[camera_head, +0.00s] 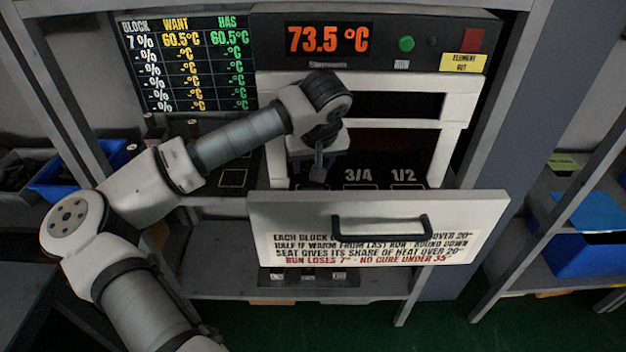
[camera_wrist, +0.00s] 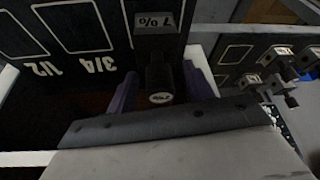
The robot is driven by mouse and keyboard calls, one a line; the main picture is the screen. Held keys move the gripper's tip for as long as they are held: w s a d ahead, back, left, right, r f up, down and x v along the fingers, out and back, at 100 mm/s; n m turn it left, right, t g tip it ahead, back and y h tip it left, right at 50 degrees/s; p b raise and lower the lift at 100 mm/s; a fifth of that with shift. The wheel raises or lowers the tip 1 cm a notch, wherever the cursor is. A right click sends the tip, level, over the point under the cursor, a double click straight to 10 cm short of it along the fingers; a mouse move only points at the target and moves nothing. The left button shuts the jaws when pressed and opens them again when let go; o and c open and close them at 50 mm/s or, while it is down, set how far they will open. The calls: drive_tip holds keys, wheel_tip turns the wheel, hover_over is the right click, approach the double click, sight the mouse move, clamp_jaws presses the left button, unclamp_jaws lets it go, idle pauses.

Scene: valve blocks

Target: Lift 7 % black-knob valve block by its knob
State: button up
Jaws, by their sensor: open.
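The 7 % valve block (camera_wrist: 158,25) shows in the wrist view as a dark block with a "7%" label on its face. My gripper (camera_wrist: 160,92) is open, with one purple finger on each side of the knob. Gaps show between the knob and the fingers. In the head view my gripper (camera_head: 318,172) points down at the left part of the oven opening, and I cannot make out the block clearly there.
The oven (camera_head: 465,100) reads 73.5 °C, and its lettered door (camera_head: 470,220) is lowered with a dark handle (camera_head: 380,227). Marked slots 3/4 and 1/2 look empty. Other valve blocks (camera_wrist: 249,80) stand on a shelf beside it. A board (camera_head: 190,65) lists 7 %, want 60.5 °C, has 60.5 °C.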

clamp_jaws()
drive_tip(key=shift+r, duration=0.15)
idle(0.4)
